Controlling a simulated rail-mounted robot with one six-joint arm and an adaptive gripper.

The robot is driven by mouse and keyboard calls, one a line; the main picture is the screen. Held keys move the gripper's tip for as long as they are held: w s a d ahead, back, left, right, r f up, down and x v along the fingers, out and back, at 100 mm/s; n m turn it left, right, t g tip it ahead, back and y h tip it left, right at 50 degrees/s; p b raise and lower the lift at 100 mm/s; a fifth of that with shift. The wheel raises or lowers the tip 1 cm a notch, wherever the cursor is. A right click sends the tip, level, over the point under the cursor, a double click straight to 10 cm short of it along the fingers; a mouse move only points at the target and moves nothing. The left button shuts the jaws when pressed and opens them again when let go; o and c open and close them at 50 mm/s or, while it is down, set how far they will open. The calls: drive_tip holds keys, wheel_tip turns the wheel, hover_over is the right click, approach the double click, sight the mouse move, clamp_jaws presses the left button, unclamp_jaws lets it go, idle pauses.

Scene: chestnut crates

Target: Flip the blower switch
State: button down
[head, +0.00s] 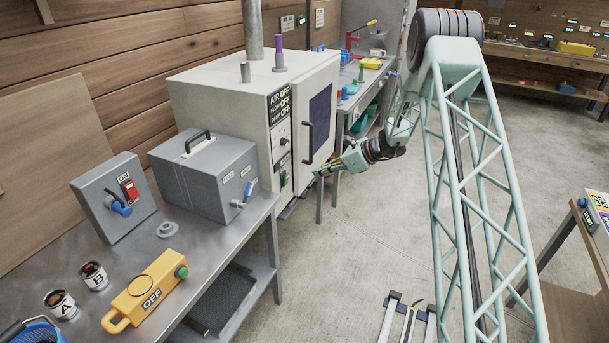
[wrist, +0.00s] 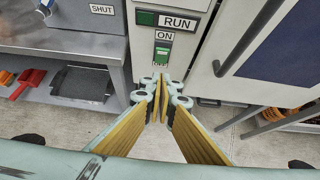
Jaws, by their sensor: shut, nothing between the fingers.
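A white cabinet (head: 230,105) stands at the end of the bench. Its front panel carries a display (head: 281,103) with several lines reading OFF. In the wrist view a green switch (wrist: 162,53) sits on the panel below an ON label (wrist: 164,39) and a green RUN sign (wrist: 166,20). Which control is the blower's is not legible. My gripper (head: 319,172) is shut and empty in front of the cabinet's lower front. In the wrist view its fingertips (wrist: 161,85) appear just below the switch; contact cannot be told.
A black door handle (head: 307,143) sticks out right of the panel. Open floor lies right of the bench.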

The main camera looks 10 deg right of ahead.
drive_tip(key=a+f, duration=0.1)
drive_tip(key=b, duration=0.1)
approach(287, 177)
drive_tip(key=shift+d+x, duration=0.2)
drive_tip(key=shift+x, duration=2.95)
drive_tip(key=shift+f, duration=0.15)
drive_tip(key=shift+a, duration=0.1)
